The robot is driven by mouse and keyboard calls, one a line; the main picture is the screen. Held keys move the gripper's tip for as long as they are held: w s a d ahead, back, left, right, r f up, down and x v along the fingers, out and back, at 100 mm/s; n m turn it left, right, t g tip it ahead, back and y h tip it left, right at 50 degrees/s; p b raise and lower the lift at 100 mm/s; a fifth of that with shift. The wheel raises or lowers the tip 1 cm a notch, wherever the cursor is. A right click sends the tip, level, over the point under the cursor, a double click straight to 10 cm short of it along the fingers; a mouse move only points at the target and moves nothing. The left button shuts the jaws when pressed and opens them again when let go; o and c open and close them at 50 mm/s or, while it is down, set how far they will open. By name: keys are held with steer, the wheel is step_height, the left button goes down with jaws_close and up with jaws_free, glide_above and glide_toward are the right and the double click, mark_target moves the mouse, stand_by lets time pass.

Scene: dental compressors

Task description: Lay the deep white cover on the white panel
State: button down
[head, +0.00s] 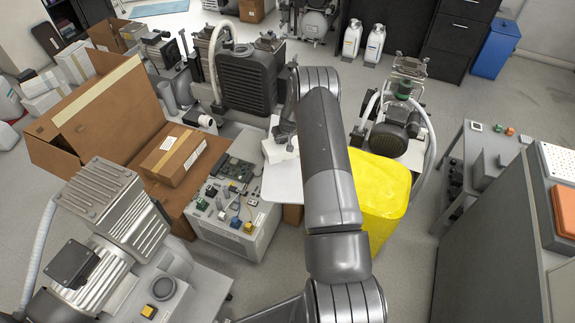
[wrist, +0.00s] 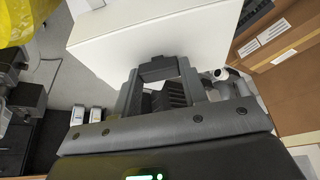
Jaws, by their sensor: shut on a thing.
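The deep white cover (wrist: 150,45) fills the upper middle of the wrist view, with a broad face and a side face showing. My gripper (wrist: 158,72) is shut on its near edge. My gripper's fingers are mostly hidden there. A whitish unit with a circuit board and coloured connectors on top (head: 235,190) stands just left of the cover.
An open cardboard box (head: 95,125) with a smaller closed carton (head: 172,155) lies left. A yellow bag-covered bin (head: 380,195) stands close right of my arm. A compressor (head: 115,215) is at the front left.

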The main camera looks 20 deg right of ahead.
steer(key=shift+s+d+r, duration=0.1)
steer(key=shift+s+d, duration=0.15)
steer(key=shift+d, duration=0.3)
steer(key=shift+d+f, duration=0.15)
steer(key=shift+f, duration=0.1)
step_height(320, 180, down, 7)
steer(key=shift+f, duration=0.15)
steer(key=shift+f, duration=0.1)
steer(key=c, duration=0.9)
jaws_free()
steer(key=shift+o, duration=0.2)
